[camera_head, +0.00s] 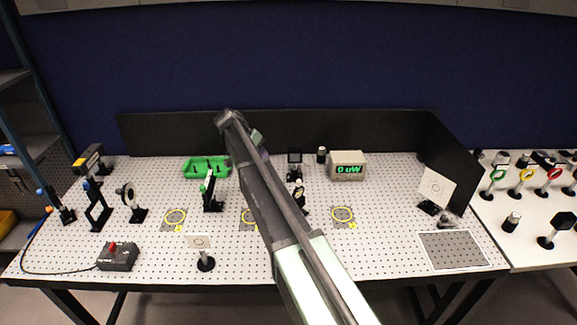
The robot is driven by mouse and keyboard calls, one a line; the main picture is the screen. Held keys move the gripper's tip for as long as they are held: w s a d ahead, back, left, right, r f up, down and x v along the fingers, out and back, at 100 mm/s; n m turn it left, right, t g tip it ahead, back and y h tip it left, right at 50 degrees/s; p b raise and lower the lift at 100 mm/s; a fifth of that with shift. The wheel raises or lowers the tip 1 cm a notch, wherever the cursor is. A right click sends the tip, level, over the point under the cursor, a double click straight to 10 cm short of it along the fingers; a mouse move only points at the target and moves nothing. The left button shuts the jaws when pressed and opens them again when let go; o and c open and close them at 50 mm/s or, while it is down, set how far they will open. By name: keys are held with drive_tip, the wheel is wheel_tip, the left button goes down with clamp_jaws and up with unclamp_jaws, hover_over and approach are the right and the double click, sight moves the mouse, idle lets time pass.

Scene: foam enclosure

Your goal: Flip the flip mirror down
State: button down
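Several optics mounts stand on the white perforated table, and I cannot tell for sure which is the flip mirror. A black mount with a green strip (209,192) stands upright left of my arm. Another small dark mount with a pale round face (299,196) stands just right of my arm, partly hidden by it. A black square-framed mount (294,163) stands behind that one. My arm crosses the middle of the picture from the lower right up to the back wall. My gripper's fingers do not show; the arm hides that area.
A green tray (205,168) and a meter reading "0 uW" (347,166) sit at the back. A red-button box (117,257) and a white card on a post (200,246) are at the front. A tilted white screen (436,189) stands right. Yellow rings mark bare spots.

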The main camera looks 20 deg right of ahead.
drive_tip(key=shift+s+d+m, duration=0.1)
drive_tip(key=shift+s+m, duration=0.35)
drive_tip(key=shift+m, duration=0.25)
drive_tip(key=b, duration=0.8)
hover_over(298, 191)
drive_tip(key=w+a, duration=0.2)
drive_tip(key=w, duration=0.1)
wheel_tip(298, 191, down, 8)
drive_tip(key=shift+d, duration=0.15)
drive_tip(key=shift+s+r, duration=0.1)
